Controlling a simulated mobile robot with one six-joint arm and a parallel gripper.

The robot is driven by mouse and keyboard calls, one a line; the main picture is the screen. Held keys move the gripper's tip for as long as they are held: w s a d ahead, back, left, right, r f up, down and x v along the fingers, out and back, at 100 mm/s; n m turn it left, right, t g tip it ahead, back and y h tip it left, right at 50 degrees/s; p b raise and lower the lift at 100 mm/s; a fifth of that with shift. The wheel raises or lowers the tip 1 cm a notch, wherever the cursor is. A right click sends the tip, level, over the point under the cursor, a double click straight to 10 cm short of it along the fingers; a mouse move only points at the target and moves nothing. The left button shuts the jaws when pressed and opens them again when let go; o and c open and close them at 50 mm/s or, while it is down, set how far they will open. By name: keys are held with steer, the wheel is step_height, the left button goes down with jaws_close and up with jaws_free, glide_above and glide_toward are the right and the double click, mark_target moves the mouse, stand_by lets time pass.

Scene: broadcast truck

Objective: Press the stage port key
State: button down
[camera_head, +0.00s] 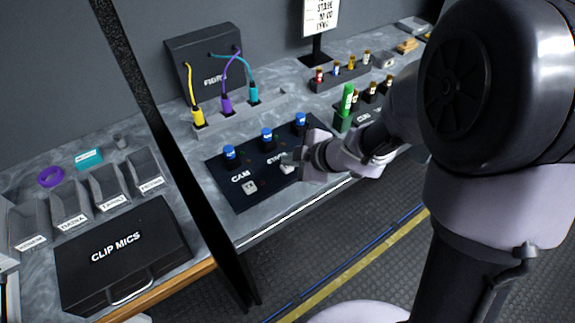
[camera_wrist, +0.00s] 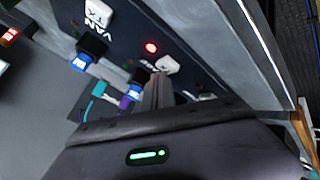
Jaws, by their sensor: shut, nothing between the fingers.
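A black panel (camera_head: 222,172) lies on the counter with blue knobs (camera_head: 266,134) along its back and white keys (camera_head: 250,187) along its front. My gripper (camera_head: 293,160) is over the panel's front right, beside the middle white key (camera_head: 287,168), and hides part of the right side. In the wrist view the shut fingers (camera_wrist: 157,92) point at the panel close to a white key (camera_wrist: 168,64); contact cannot be told. A red light (camera_wrist: 151,48) glows near that key.
A FIBRE-like box (camera_head: 205,62) with yellow, purple and teal cables stands behind the panel. A green-handled item (camera_head: 347,100) stands upright to the right. A CLIP MICS case (camera_head: 120,255) lies at left, past a dark post (camera_head: 185,160).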

mark_target(290, 169)
stand_by(0.4)
steer(key=shift+f+b, duration=0.3)
steer(key=shift+f, duration=0.2)
steer(key=shift+r+p, duration=0.5)
steer(key=shift+p, duration=0.15)
step_height(290, 169, up, 6)
steer(key=p, duration=0.6)
steer(key=shift+r+p, duration=0.1)
steer(key=shift+p, duration=0.3)
